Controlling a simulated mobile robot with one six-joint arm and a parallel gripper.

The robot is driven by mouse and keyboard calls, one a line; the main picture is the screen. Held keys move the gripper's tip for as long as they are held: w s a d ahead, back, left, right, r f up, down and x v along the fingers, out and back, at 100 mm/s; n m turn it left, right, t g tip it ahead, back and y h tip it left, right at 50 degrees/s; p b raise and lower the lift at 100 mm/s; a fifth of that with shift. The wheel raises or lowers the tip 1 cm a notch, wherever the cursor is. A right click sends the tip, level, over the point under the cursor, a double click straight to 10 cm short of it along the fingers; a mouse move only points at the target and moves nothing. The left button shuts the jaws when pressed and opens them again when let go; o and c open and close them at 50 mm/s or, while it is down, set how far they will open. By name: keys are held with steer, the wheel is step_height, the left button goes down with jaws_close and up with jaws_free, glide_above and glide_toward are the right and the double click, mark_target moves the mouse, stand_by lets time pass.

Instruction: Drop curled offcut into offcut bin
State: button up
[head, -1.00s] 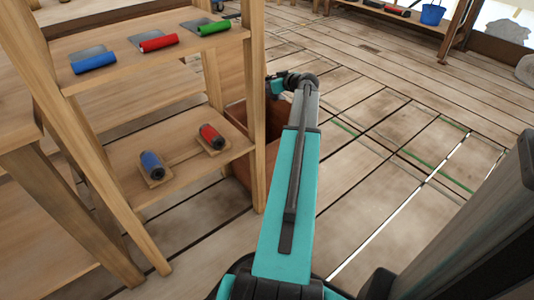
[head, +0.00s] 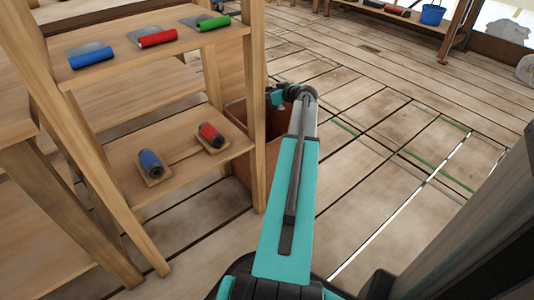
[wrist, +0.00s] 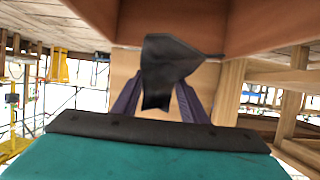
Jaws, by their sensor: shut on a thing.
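The curled offcut (wrist: 168,68) is a dark grey, bent sheet piece in the wrist view. My gripper (wrist: 160,95) is shut on it, with the piece sticking out past the dark fingers. The offcut bin is a brown open box; its walls (wrist: 250,25) fill the top of the wrist view, beyond the offcut. In the head view the bin (head: 237,112) stands on the floor, partly hidden behind a shelf post and my arm. The fingers and offcut are hidden in the head view. I cannot tell how far inside the rim the offcut is.
A wooden shelf (head: 185,165) stands close on the left of my arm, holding red and blue rollers below and scrapers with coloured handles above. Its post (head: 256,120) is beside the bin. The plank floor (head: 390,150) to the right is clear. A blue bucket (head: 432,15) is far back.

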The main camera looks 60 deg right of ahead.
steer(key=shift+f, duration=0.15)
steer(key=o, duration=1.3)
steer(key=shift+s, duration=0.1)
steer(key=shift+p+v, duration=1.95)
steer(key=shift+v, duration=4.9)
